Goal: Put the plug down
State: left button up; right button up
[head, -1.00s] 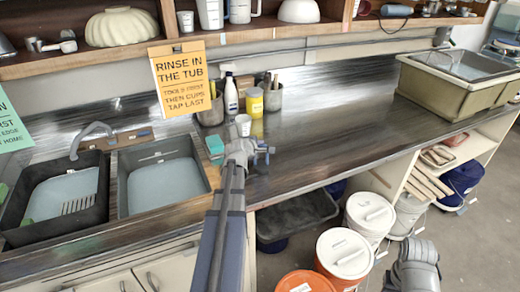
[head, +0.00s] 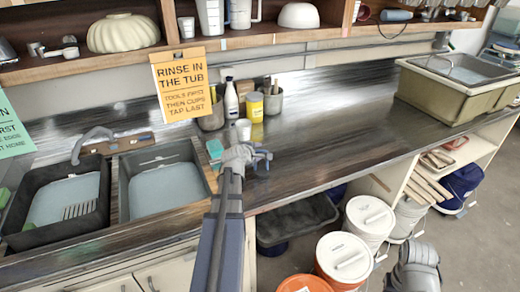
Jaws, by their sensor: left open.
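My left gripper (head: 263,159) is open over the counter (head: 330,130), just right of the two sinks, with its blue fingers pointing right. I see nothing between the fingers. I cannot make out a plug anywhere; it may be too small or hidden by the gripper and arm. The left sink (head: 66,196) is dark and holds pale water and a ribbed thing. The middle sink (head: 163,187) is grey and holds pale water. My right gripper does not show; only a grey part of my right arm is at the bottom right.
Behind my left gripper stand a white bottle (head: 231,100), a yellow jar (head: 254,107), a white cup (head: 243,129) and a teal sponge (head: 215,150). An olive tub (head: 445,92) is at the right. The counter between is clear. Lidded buckets (head: 344,257) stand below.

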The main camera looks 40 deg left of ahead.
pick_arm(q)
jog(key=p+v, duration=0.4)
jog(key=v, duration=0.5)
jog(key=shift+s, duration=0.2)
jog(key=shift+w+d, duration=0.1)
jog(key=shift+d, duration=0.05)
jog(key=w+d+f+m+g+h, duration=0.1)
jog(key=d+f+m+g+h, duration=0.45)
jog(key=d, duration=0.85)
jog(key=w+d+f+m, duration=0.1)
jog(key=d+f+m, duration=0.1)
jog(key=d+m, duration=0.95)
jog(key=s+d+f+m+g+y, duration=0.1)
jog(key=s+d+m+g, duration=0.2)
jog(key=d, duration=0.6)
jog(key=s+d+f+m+g+y, duration=0.1)
jog(key=s+d+m+g+y, duration=0.1)
jog(key=s+d+m, duration=0.6)
jog(key=s+d+g, duration=0.1)
jog(key=s+d, duration=0.1)
jog(key=shift+s+d+f, duration=0.3)
jog(key=shift+f, duration=0.1)
